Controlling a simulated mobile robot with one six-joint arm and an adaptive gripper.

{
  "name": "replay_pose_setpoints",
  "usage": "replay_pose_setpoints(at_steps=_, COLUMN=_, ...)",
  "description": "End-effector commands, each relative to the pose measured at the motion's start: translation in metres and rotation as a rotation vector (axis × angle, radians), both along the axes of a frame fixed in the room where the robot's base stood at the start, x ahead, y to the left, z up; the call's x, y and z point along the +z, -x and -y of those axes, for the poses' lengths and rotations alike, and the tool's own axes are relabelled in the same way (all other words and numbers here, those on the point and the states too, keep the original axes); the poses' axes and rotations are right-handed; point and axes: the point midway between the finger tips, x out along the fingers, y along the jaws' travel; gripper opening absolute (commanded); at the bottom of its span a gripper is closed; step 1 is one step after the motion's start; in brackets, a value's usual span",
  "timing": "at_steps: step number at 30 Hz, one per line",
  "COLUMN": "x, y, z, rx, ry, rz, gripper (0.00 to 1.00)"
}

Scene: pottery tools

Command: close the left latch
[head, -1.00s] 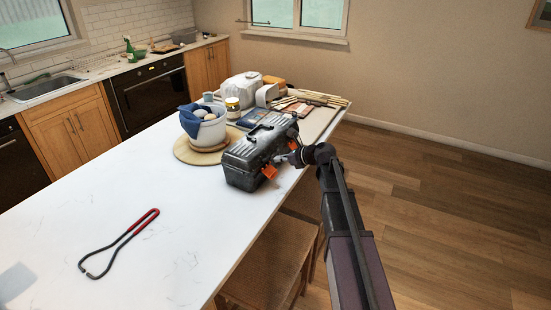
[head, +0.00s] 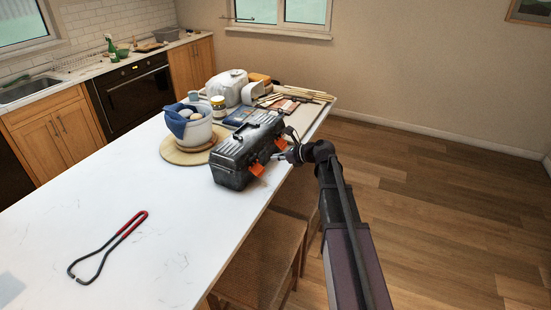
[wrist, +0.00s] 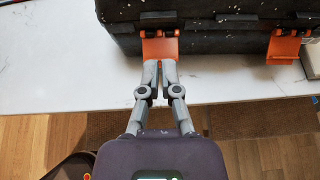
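The black toolbox (head: 232,160) stands on the white counter with its lid down. Its left latch, an orange flap (head: 257,169), is on the front side and appears to stick out from it; it also shows at upper middle in the wrist view (wrist: 160,49). The right latch (head: 281,143) is a similar orange flap, at upper right in the wrist view (wrist: 285,46). My gripper (wrist: 160,64) has its fingers together, with only a thin gap, right at the left latch's lower edge. I cannot tell whether they touch it. Nothing is seen held.
The counter (head: 130,200) is clear on its near left, apart from red-handled tongs (head: 108,247). A white pot (head: 197,132) on a round board stands behind the toolbox. Sticks (head: 310,96) and other items lie beyond it. A wooden stool (head: 262,260) stands below the counter edge.

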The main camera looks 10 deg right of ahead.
Motion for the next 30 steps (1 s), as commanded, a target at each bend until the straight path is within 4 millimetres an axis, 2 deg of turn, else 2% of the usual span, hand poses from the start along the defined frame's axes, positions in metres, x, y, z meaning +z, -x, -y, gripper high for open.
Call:
replay_pose_setpoints(at_steps=1, x=0.000, y=0.000, z=0.000, rx=0.001, ry=0.001, rz=0.001, gripper=0.27)
replay_pose_setpoints(at_steps=6, x=-0.003, y=0.001, z=0.000, rx=0.018, ry=0.019, rz=0.033, gripper=0.77)
replay_pose_setpoints(at_steps=8, x=-0.004, y=0.001, z=0.001, rx=0.033, ry=0.032, rz=0.059, gripper=0.95)
replay_pose_setpoints(at_steps=9, x=-0.006, y=0.002, z=0.001, rx=0.045, ry=0.045, rz=0.081, gripper=1.00)
replay_pose_setpoints(at_steps=14, x=-0.012, y=0.004, z=0.003, rx=0.111, ry=0.114, rz=0.205, gripper=1.00)
replay_pose_setpoints(at_steps=30, x=-0.034, y=0.013, z=0.013, rx=0.361, ry=0.442, rz=0.768, gripper=1.00)
